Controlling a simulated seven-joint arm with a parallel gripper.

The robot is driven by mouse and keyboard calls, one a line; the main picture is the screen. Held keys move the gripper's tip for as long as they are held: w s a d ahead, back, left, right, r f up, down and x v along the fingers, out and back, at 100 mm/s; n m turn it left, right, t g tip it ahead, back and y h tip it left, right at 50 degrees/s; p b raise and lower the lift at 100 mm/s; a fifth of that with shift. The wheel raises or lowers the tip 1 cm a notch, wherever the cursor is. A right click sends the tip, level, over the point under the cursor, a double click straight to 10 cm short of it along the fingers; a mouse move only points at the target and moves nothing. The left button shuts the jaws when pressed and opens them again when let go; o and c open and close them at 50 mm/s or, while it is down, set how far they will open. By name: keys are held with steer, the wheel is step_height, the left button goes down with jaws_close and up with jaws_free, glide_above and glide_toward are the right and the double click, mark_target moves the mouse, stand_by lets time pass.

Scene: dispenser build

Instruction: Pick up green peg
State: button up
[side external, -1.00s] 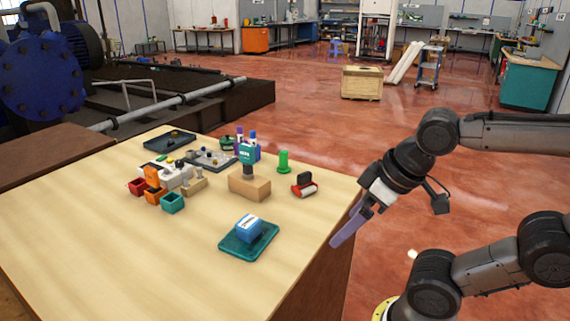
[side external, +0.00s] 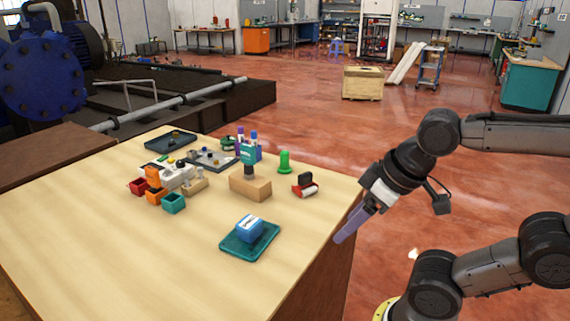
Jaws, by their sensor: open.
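The green peg (side external: 285,161) stands upright near the back right edge of the wooden table, with a wider green base. My gripper (side external: 350,226) has long purple fingers that point down and to the left. In the picture it is beside the table's right edge, to the right of and lower than the peg. It is apart from the peg, and nothing shows between its fingers. The gap between the fingers is hard to see from this side.
A red and black item (side external: 305,185) and a wooden block with a teal-topped tool (side external: 250,184) stand near the peg. A blue stamp-like block on a teal tray (side external: 235,246) lies in front. Small bins (side external: 173,203) stand left. The table's front left (side external: 110,260) is clear.

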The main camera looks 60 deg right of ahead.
steer(key=w+d+r+m+h, duration=0.1)
steer(key=w+d+r+m, duration=0.35)
steer(key=w+r, duration=0.3)
steer(key=w+d+r+m+h, duration=0.25)
steer(key=w+r+m, duration=0.25)
steer(key=w+r, duration=0.25)
steer(key=m+g+h, duration=0.1)
steer(key=m+g, duration=0.3)
steer(key=m, duration=0.2)
glide_above(284, 152)
steer(key=a, duration=0.6)
step_height(284, 152, down, 10)
steer(key=shift+g, duration=0.3)
steer(key=x, duration=0.3)
steer(key=s+x, duration=0.1)
steer(key=x, duration=0.6)
steer(key=shift+s+d+f, duration=0.1)
steer(key=shift+f, duration=0.1)
steer(key=shift+s+x, duration=0.15)
steer(key=shift+x, duration=1.35)
steer(key=shift+s+x, duration=0.1)
steer(key=shift+x, duration=1.35)
steer(key=shift+w+d, duration=0.1)
steer(key=shift+w, duration=0.05)
